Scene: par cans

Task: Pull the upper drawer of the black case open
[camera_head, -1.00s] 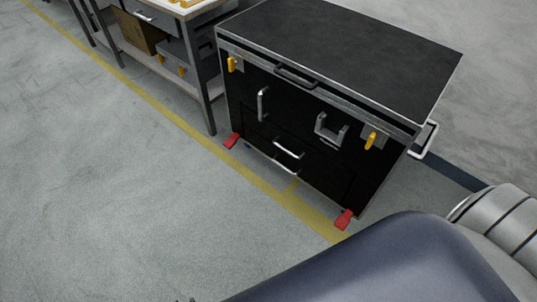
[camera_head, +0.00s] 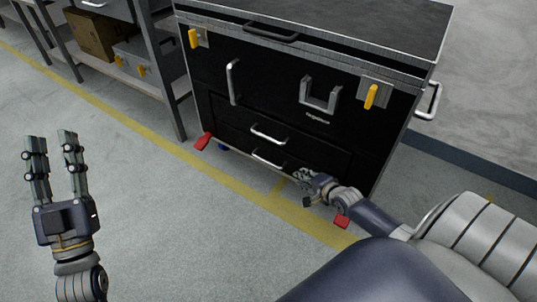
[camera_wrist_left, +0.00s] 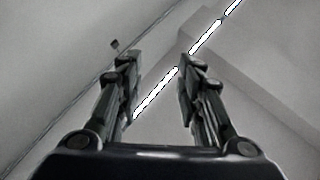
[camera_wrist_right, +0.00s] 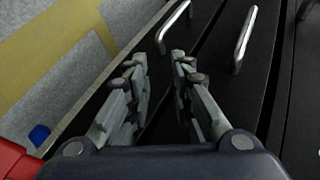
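The black case (camera_head: 352,133) stands closed at the centre of the head view. Its upper drawer (camera_head: 240,124) has a silver bar handle (camera_head: 268,136), with the lower drawer's handle (camera_head: 268,161) just below. Both drawers look shut. In the right wrist view the upper handle (camera_wrist_right: 245,42) is at the right and the lower handle (camera_wrist_right: 173,26) is nearer the middle. My right gripper (camera_head: 303,176) is open and empty, low in front of the case, right of the handles and apart from them. My left gripper (camera_head: 49,140) is open and empty, raised at the left, far from the case.
Red foot pedals (camera_head: 203,141) stick out at the case's bottom corners. Yellow latches (camera_head: 371,97) sit on its upper front. A workbench shelf (camera_head: 118,68) with boxes stands at the left. The floor (camera_head: 150,205) before the case is clear.

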